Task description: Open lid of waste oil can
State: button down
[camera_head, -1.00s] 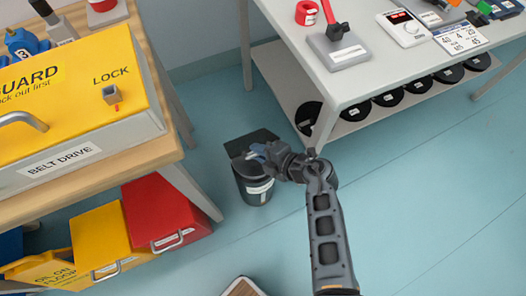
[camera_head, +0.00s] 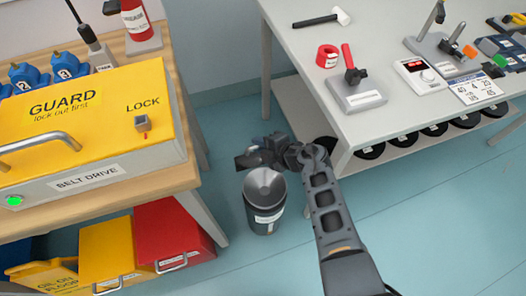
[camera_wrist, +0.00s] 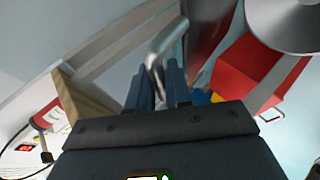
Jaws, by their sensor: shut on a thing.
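The waste oil can (camera_head: 264,218), dark with a white label, stands upright on the floor beside the left bench. Its round top shows as a grey, dished surface (camera_head: 264,184); part of this grey disc also shows at the upper right of the wrist view (camera_wrist: 290,22). My gripper (camera_head: 258,155) is just behind and above the can's rim in the head view. In the wrist view its blue fingers are shut on a bent silver handle (camera_wrist: 163,44). A dark flat piece lies at the gripper's left; I cannot tell whether it is the lid.
The left bench carries the yellow belt-drive guard box (camera_head: 75,125). Red (camera_head: 172,237) and yellow (camera_head: 107,252) bins sit below it. The right bench (camera_head: 325,97) holds tools, with dark reels underneath. Blue floor is clear in front of the can.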

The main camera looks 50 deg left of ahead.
jog(key=shift+w+a, duration=0.15)
jog(key=c, duration=1.4)
grip_release()
jog(key=p+v, duration=0.5)
jog(key=v, duration=0.3)
